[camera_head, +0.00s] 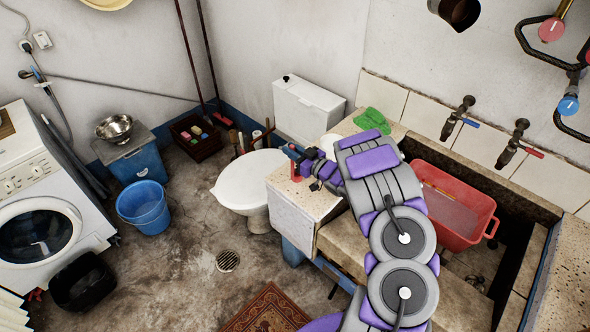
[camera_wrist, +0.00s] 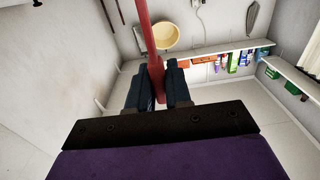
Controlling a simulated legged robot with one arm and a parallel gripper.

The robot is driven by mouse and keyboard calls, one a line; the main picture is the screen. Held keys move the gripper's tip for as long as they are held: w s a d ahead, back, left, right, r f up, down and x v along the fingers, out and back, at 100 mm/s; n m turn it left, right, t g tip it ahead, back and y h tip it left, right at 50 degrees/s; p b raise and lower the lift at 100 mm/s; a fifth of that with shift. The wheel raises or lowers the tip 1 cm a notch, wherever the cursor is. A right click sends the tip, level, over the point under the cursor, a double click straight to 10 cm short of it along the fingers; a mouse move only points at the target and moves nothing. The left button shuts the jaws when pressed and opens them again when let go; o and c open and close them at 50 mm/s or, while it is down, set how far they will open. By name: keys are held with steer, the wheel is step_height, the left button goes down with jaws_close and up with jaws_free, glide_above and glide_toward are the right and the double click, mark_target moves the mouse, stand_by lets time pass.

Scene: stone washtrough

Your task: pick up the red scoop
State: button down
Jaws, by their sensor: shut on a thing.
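The red scoop shows in the wrist view as a long red handle (camera_wrist: 148,35) that runs up from between the fingers and out of the top of the picture. My gripper (camera_wrist: 158,82) is shut on it, with one dark finger on each side. In the head view my gripper (camera_head: 292,152) is at the left end of the stone counter, close to the toilet. A small red part of the scoop (camera_head: 296,172) shows just below it there. The scoop's bowl is not clearly seen, and I cannot tell whether the scoop touches the counter.
A red basin (camera_head: 452,205) sits in the stone trough (camera_head: 365,243) on the right, below two taps. A green cloth (camera_head: 371,120) lies on the counter's back edge. The toilet (camera_head: 248,180) stands left of the counter. A blue bucket (camera_head: 144,206) is on the floor.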

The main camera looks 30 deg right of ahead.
mark_target(293, 146)
steer(key=shift+r, duration=0.5)
steer(key=r+p, duration=0.1)
steer(key=r, duration=0.2)
steer(key=shift+s+p, duration=0.2)
steer(key=shift+p, duration=0.15)
steer(key=s+d+r+p, duration=0.1)
steer(key=s+p, duration=0.1)
steer(key=s, duration=1.3)
steer(key=shift+s+d, duration=0.2)
steer(key=shift+s, duration=0.1)
